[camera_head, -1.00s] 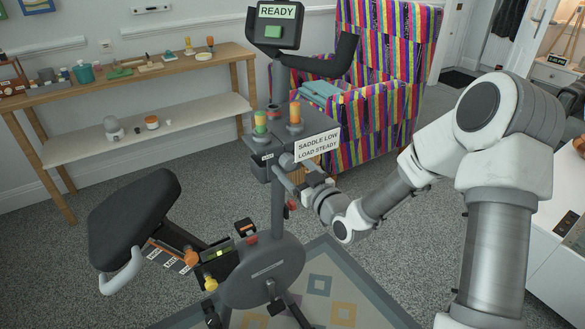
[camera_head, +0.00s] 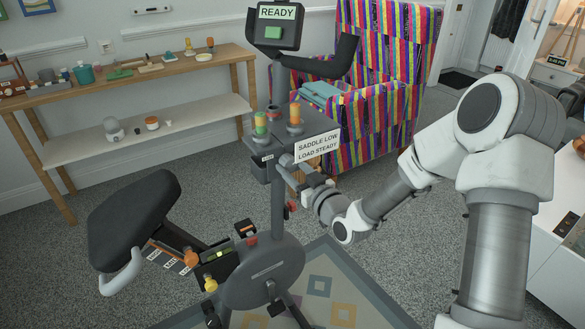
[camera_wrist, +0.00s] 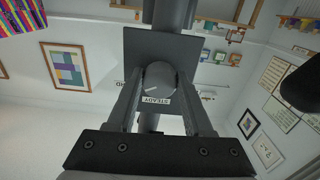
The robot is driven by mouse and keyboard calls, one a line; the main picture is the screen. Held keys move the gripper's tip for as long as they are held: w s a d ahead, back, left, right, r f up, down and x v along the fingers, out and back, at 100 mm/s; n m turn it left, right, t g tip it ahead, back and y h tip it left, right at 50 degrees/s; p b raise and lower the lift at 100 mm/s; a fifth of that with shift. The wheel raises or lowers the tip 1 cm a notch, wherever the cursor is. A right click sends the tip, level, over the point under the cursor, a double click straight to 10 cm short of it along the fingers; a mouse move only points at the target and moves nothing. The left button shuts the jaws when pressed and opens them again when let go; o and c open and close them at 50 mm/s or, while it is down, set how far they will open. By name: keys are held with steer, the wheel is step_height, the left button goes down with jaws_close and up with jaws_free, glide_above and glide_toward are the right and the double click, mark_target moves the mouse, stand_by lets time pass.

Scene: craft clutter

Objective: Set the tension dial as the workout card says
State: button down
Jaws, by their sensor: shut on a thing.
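The workout card (camera_head: 318,146) on the exercise bike reads "SADDLE LOW, LOAD STEADY". The tension dial appears as a round dark grey knob (camera_wrist: 160,78) with a small pale mark on its face, in the wrist view. A "STEADY" label (camera_wrist: 156,101) shows just below the knob; another label to its left is partly hidden by a finger. My gripper (camera_wrist: 160,90) has one finger on each side of the knob and is shut on it. In the head view, my gripper (camera_head: 302,178) reaches the bike's post from the right, below the card.
The bike's display (camera_head: 277,12) reads "READY". The black saddle (camera_head: 135,215) is at left, a striped armchair (camera_head: 385,70) behind, and a wooden shelf unit (camera_head: 150,75) along the wall.

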steer(key=m, duration=0.5)
steer(key=shift+s+m, duration=0.1)
steer(key=shift+m, duration=0.2)
steer(key=m+p, duration=0.1)
steer(key=m, duration=0.4)
steer(key=shift+a+m+p, duration=0.15)
steer(key=shift+m+p, duration=0.15)
steer(key=shift+p, duration=0.1)
steer(key=shift+c, duration=1.5)
jaws_free()
steer(key=shift+s, duration=0.1)
